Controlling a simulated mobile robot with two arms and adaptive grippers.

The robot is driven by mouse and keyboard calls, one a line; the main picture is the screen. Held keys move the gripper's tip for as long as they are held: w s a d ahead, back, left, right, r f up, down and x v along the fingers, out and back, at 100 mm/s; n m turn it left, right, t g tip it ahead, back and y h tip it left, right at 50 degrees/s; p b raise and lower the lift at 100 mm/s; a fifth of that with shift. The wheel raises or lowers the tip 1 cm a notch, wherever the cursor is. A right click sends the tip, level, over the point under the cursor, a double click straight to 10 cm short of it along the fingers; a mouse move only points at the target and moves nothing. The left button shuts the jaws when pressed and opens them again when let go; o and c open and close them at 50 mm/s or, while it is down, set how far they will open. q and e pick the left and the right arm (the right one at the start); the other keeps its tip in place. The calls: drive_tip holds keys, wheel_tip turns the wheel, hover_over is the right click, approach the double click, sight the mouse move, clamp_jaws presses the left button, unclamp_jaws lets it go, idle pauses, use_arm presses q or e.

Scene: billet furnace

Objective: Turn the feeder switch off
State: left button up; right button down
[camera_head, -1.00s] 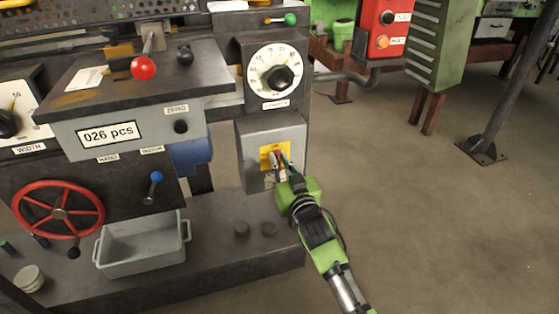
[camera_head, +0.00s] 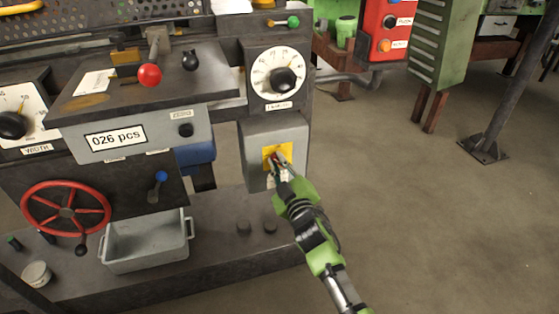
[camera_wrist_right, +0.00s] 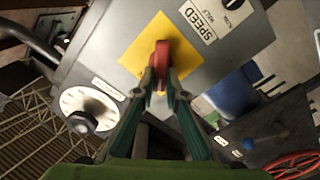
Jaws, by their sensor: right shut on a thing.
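The feeder switch has a yellow plate (camera_head: 270,152) on a grey box (camera_head: 255,134) below the white dial. In the right wrist view, its red handle (camera_wrist_right: 162,62) stands in front of the yellow plate (camera_wrist_right: 183,50). My right gripper (camera_head: 279,165) is at the switch, and its two fingers (camera_wrist_right: 161,85) are closed around the red handle. In the head view the fingers hide most of the handle, so its exact position is hard to read there. My left gripper is not in view.
A white dial with a black knob (camera_head: 282,80) is above the box. A red-ball lever (camera_head: 150,75), a blue-ball lever (camera_head: 160,177) and a red handwheel (camera_head: 66,212) are to the left. A grey bin (camera_head: 146,247) stands on the base. The floor at right is clear.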

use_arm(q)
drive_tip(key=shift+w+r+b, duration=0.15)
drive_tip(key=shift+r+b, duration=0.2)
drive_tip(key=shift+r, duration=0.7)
use_arm(e)
drive_tip(key=shift+s+a+f+n, duration=0.1)
drive_tip(key=shift+f+n, duration=0.15)
drive_tip(key=shift+n, duration=1.4)
drive_tip(key=shift+a+f+n, duration=0.1)
drive_tip(key=shift+f+n, duration=0.15)
drive_tip(key=shift+n, duration=1.45)
drive_tip(key=shift+s+a+f+n, duration=0.1)
drive_tip(key=shift+f+n, duration=0.15)
drive_tip(key=shift+n, duration=1.4)
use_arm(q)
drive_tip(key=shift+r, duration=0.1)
use_arm(e)
drive_tip(key=c, duration=2.1)
unclamp_jaws()
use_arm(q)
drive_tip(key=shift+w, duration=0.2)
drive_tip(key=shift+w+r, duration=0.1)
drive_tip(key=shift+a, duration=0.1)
